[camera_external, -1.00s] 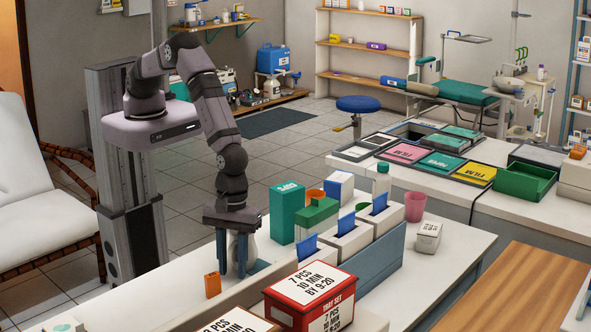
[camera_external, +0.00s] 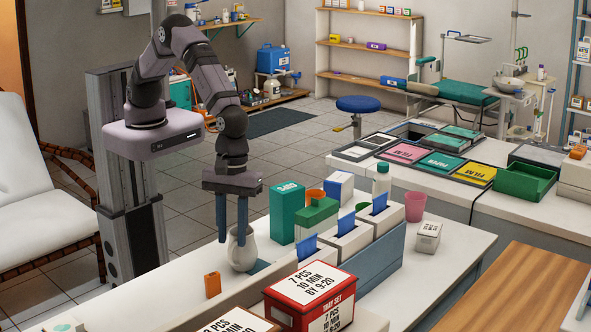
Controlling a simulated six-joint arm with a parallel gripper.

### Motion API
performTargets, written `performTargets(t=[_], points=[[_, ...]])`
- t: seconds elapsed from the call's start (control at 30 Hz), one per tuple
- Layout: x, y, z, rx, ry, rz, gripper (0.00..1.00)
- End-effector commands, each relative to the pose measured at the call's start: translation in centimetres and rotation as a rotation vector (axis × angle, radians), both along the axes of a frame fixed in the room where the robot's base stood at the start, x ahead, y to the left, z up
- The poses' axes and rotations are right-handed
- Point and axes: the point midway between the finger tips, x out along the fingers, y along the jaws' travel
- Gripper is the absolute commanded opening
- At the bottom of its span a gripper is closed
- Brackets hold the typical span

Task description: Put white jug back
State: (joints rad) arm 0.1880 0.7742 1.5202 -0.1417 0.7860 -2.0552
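The white jug (camera_external: 242,252) stands upright on the white counter, at the left end of a blue mat (camera_external: 262,266). My gripper (camera_external: 232,238) is above the jug, pointing straight down. Its two blue fingers are spread apart, with the fingertips around the height of the jug's rim. The left finger is beside the jug's left edge and the right finger overlaps the rim in this view. I cannot tell whether either finger touches the jug. Part of the jug's rim is hidden by the fingers.
A red-and-white box (camera_external: 310,288) is in front. Open counter lies left of the orange box.

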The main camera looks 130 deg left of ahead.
Motion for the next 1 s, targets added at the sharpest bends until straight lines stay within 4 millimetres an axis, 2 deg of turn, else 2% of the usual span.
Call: performTargets(t=[0.1,0.3,0.67,0.87,1.0], points=[[0.0,0.2,1.6,-0.001,-0.004,0.000,0.29],[-0.1,0.4,3.5,-0.001,-0.001,0.000,0.29],[-0.8,1.0,4.3,0.006,-0.005,-0.055,0.29],[-3.7,3.1,5.7,0.036,-0.028,-0.313,0.29],[-7.5,5.2,6.8,0.064,-0.047,-0.608,0.29]])
